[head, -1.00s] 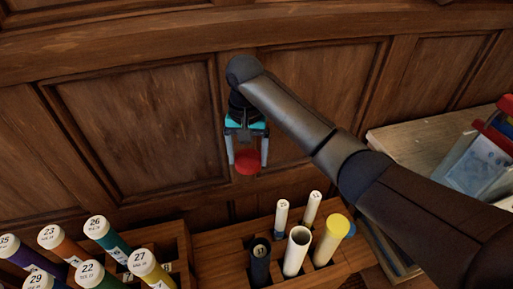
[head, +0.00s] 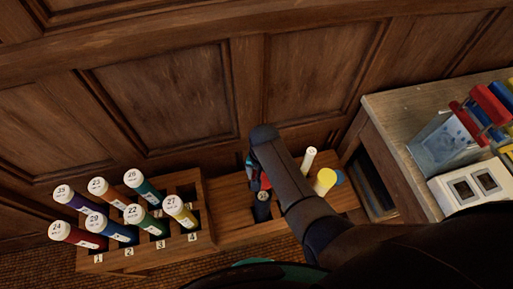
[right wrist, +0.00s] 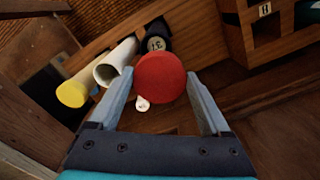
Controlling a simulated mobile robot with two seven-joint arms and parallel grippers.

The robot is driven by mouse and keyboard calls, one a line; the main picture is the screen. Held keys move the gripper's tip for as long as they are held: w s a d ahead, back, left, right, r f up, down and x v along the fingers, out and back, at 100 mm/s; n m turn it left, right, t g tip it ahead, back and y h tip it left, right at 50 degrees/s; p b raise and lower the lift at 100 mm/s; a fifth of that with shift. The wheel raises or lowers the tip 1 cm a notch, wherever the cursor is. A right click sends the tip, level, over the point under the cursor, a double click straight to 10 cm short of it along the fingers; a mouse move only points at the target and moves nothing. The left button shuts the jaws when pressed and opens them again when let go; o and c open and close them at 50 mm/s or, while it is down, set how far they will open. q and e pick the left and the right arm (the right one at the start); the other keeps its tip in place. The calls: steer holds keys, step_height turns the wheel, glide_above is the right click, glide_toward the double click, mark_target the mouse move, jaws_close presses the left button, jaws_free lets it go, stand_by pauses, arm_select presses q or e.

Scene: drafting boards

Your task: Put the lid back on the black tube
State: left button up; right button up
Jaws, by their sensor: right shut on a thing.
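My right gripper (head: 258,180) is shut on the round red lid (right wrist: 160,77), held between its two fingertips in the right wrist view. In the head view only a sliver of the lid shows, and my own arm hides much of the gripper. The black tube (head: 262,212) stands in the wooden rack just below the gripper. In the right wrist view the black tube (right wrist: 157,38) shows beyond the lid, with a pale round number mark at its end. The lid partly overlaps the tubes there, and I cannot tell whether it touches the black tube. My left gripper is not in view.
An open white tube (right wrist: 115,62) and a yellow-capped tube (head: 325,180) stand close beside the black tube. A rack of numbered coloured tubes (head: 205,245) is to the left. A wooden cabinet (head: 385,110) with boxes is to the right. Wood panelling rises behind.

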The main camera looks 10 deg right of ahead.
steer(key=shift+s+f, duration=0.2)
steer(key=shift+s, duration=0.5)
steer(key=shift+d+f, duration=0.1)
steer(key=shift+f, duration=0.05)
step_height(320, 180, down, 4)
steer(key=b, duration=0.5)
arm_select(q)
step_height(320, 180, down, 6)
steer(key=b, duration=0.1)
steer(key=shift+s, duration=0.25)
arm_select(e)
steer(key=shift+f, duration=1.1)
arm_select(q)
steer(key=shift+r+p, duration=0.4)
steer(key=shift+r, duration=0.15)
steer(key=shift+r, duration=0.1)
arm_select(e)
steer(key=shift+s+f, duration=0.1)
steer(key=shift+f, duration=0.05)
arm_select(q)
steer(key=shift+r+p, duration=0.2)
steer(key=shift+p, duration=0.1)
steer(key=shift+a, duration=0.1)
arm_select(e)
steer(key=o, duration=1.1)
